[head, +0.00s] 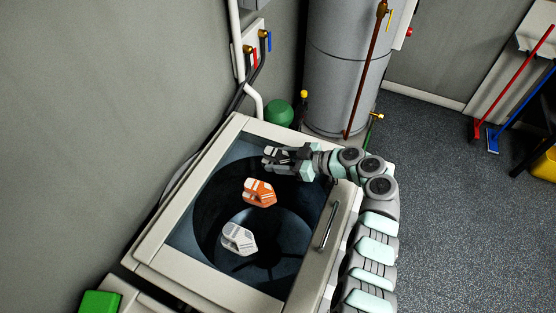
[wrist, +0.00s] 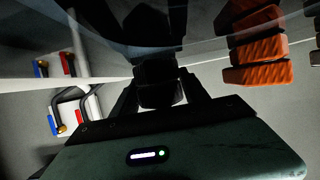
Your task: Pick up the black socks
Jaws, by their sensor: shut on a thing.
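My gripper (head: 280,157) is over the far part of an open-topped washer, near its back rim. It is shut on a dark folded bundle, which I take to be the black socks (head: 270,154). In the wrist view the dark bundle (wrist: 156,82) sits between the two fingers. Its outline blends into the dark surroundings there. Whether it touches anything below is hard to tell.
An orange folded bundle (head: 259,193) and a grey-white one (head: 239,239) are lower in the washer (head: 157,258). The orange bundle (wrist: 258,48) also shows in the wrist view. A green ball (head: 279,113) and a tall grey tank (head: 345,75) stand behind.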

